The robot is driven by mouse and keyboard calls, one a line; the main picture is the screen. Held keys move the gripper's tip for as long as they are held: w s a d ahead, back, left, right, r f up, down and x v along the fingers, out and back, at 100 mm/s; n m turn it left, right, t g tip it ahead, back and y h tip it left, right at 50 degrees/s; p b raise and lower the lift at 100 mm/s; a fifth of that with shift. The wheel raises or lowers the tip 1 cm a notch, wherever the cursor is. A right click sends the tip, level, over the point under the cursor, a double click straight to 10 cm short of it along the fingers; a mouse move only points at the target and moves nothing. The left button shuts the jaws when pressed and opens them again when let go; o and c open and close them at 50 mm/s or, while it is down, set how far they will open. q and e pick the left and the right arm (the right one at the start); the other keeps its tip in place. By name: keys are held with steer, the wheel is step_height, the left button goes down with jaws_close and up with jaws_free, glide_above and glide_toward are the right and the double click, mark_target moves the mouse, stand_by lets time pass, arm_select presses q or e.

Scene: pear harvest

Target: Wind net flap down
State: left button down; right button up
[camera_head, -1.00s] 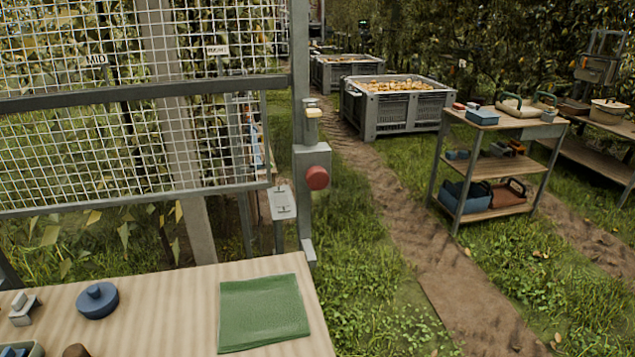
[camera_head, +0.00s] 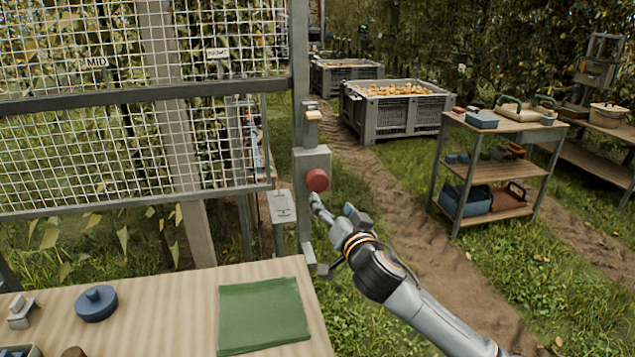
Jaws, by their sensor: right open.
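The net flap (camera_head: 220,142) is a white wire mesh in a grey frame at the left. Its lower bar (camera_head: 120,205) hangs above the workbench, with grass and leaves showing below it. A grey post beside it carries a box (camera_head: 311,160) with a round red knob (camera_head: 317,180) on its side. My right gripper (camera_head: 333,214) comes in from the lower right and is open just below and right of the red knob. I cannot tell whether a fingertip touches the knob. My left gripper is not in view.
A wooden workbench (camera_head: 170,300) with a green cloth (camera_head: 262,315) and a blue round lidded item (camera_head: 96,303) fills the lower left. A shelf cart (camera_head: 495,172) stands at the right. A grey crate (camera_head: 395,115) of pears stands behind. The dirt path between is clear.

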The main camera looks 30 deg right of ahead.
mark_target(319, 185)
steer(key=p+x, duration=0.2)
steer(key=x, duration=0.9)
steer(key=shift+w+d+f, duration=0.1)
steer(key=shift+w+d, duration=0.05)
steer(key=shift+w, duration=0.1)
steer(key=c, duration=1.2)
